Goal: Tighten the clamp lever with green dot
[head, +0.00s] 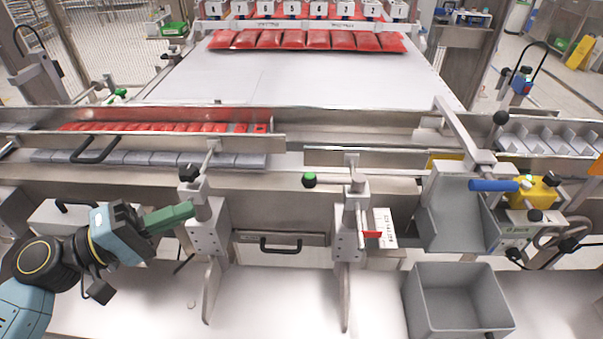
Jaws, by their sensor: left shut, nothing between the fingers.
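A dark knob with a green top (309,180) sits in front of the long metal rail, in the middle of the view. It is left of the right clamp post (352,205); its link to that post is hard to make out. The left clamp post (203,210) carries a black knob (188,173). My left gripper (190,210) has green fingers, shut and empty. Its tips point right, at the left side of the left clamp post; I cannot tell whether they touch it. They are well left of the green-topped knob. My right gripper is not in view.
A grey bin (458,304) stands at the lower right. A blue handle (493,185) and a yellow part (533,192) are at the right. A red tab (371,234) sticks out beside the right post. A drawer handle (281,245) lies between the posts.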

